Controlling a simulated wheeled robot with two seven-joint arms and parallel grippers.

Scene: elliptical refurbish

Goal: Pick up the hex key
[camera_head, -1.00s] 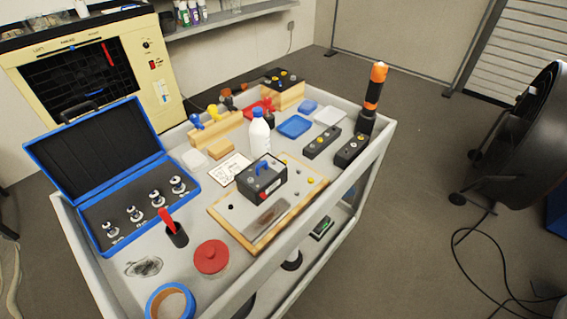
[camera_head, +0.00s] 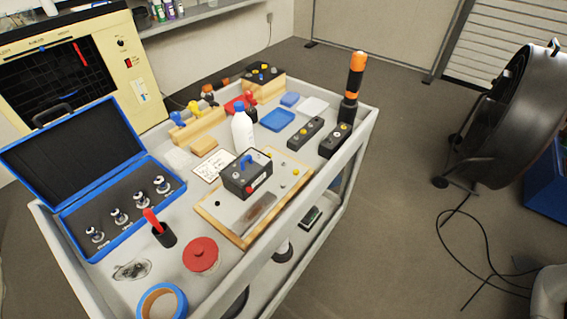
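I cannot clearly make out a hex key. A red-handled item (camera_head: 152,219) stands tilted in a small black cup (camera_head: 164,237) at the near left of the grey cart (camera_head: 330,177); its kind is unclear. Blue and yellow handles (camera_head: 178,119) rise from a wooden block (camera_head: 199,130) at the back, and their lower parts are hidden. A black box with a blue handle (camera_head: 248,176) sits on a wood-edged board (camera_head: 278,222) in the middle.
An open blue case (camera_head: 80,164) lies at the left, and a red lid (camera_head: 201,253) and blue tape roll (camera_head: 161,302) at the near edge. An orange and black tool (camera_head: 355,76) stands upright at the far right corner. A black fan (camera_head: 507,110) stands on the floor at right.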

